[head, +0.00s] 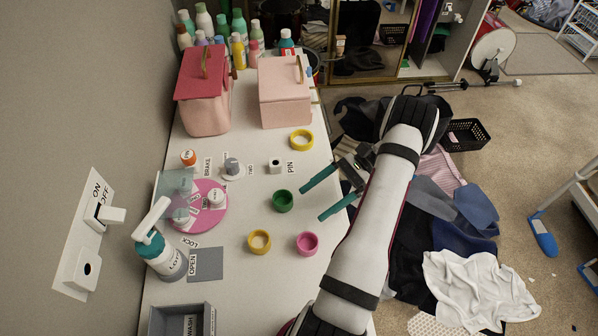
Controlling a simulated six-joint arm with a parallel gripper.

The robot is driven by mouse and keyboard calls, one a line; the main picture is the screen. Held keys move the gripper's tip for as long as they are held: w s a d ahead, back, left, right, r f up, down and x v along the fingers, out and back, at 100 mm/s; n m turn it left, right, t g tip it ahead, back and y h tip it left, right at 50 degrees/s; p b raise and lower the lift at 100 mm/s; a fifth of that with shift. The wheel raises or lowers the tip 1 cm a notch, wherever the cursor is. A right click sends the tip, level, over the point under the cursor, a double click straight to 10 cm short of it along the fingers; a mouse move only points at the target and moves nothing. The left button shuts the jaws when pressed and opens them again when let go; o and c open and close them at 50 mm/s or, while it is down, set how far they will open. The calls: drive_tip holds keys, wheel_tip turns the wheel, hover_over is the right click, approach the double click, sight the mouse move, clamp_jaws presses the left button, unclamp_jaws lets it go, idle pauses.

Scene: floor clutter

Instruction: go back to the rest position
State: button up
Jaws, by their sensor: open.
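My gripper (321,193) is open and empty, with two teal fingers reaching left over the right edge of the white tabletop (240,155). The fingertips lie to the right of a green ring-shaped piece (283,201) and appear apart from it. My arm stretches from the bottom of the head view up along the table's right side and bends back to the gripper. It hides part of the table edge and floor. No marker of a rest position shows.
A yellow ring (302,140), a pink ring (307,243) and a mustard ring (259,242) lie near the gripper. A pump bottle (160,250) stands left. Pink boxes (285,92) and several bottles stand at the back. Clothes (480,285) cover the floor right.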

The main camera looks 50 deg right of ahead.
drive_tip(key=w+a+r+n+g+h, duration=0.3)
drive_tip(key=a+r+n+g, duration=0.1)
drive_tip(key=a+r, duration=0.4)
drive_tip(key=w+a+r+n+g+h, duration=0.25)
drive_tip(key=a+r+n, duration=0.25)
drive_tip(key=a+r, duration=0.3)
drive_tip(key=s+a+n+h, duration=0.5)
drive_tip(key=s+a+n, duration=0.2)
drive_tip(key=s+a, duration=0.3)
drive_tip(key=a, duration=0.3)
drive_tip(key=shift+s+a+r+n+t, duration=0.3)
drive_tip(key=shift+a+t, duration=0.05)
drive_tip(key=shift+a, duration=0.05)
